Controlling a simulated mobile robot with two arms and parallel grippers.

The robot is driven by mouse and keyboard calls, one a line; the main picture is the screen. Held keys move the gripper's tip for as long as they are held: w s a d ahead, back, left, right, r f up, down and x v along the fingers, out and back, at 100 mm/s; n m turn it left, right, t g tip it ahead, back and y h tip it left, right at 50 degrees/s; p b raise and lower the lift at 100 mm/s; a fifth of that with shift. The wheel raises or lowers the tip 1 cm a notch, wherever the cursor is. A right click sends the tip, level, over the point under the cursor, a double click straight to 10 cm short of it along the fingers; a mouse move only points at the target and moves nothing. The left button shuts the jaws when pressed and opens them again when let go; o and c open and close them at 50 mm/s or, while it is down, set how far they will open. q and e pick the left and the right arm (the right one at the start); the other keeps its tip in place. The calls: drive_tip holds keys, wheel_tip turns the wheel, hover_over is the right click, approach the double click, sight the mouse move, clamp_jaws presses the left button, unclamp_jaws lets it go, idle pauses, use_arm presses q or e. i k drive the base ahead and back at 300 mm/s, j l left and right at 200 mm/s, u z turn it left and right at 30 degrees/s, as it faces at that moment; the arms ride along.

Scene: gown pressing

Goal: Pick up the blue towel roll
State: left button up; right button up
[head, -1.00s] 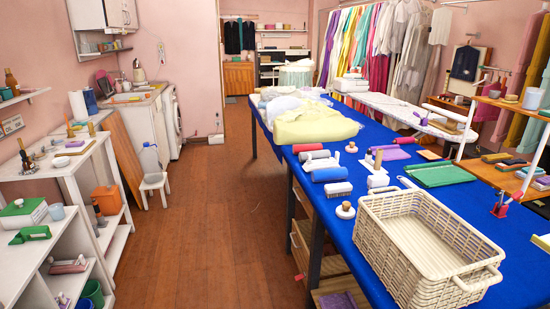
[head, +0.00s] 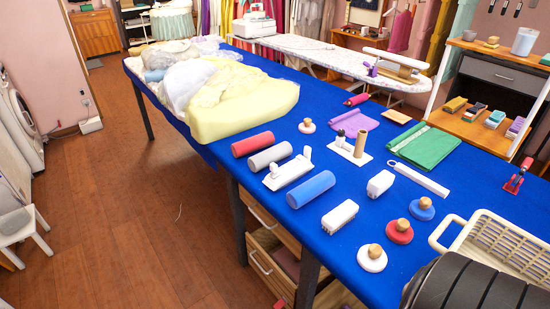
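A blue roll (head: 310,188) lies on the blue-covered table (head: 345,237) near its left edge. It lies at a slant, apart from the grey roll (head: 270,156) and the red roll (head: 252,144) beyond it. A white tool with an upright handle (head: 288,170) lies between the grey and blue rolls. Neither of my grippers is in view, and nothing is touching the blue roll.
A white block-shaped brush (head: 340,216) and several round wooden-knobbed pieces (head: 372,258) are near the roll. A cream basket (head: 500,238) is at right, partly hidden by a dark ribbed part. Yellow fabric (head: 240,97) is heaped farther back. Wooden floor (head: 140,215) is open at left.

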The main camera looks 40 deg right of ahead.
sight(301, 195)
drive_tip(key=i, duration=1.05)
drive_tip(key=i+j+z, duration=0.1)
drive_tip(key=i, duration=0.95)
drive_tip(key=z, duration=0.45)
drive_tip(key=i+z, duration=0.1)
drive_tip(key=z, duration=0.3)
drive_tip(key=j+z, duration=0.1)
drive_tip(key=z, duration=0.35)
drive_tip(key=i+z, duration=0.1)
drive_tip(key=z, duration=0.3)
drive_tip(key=j+z, duration=0.1)
drive_tip(key=z, duration=0.35)
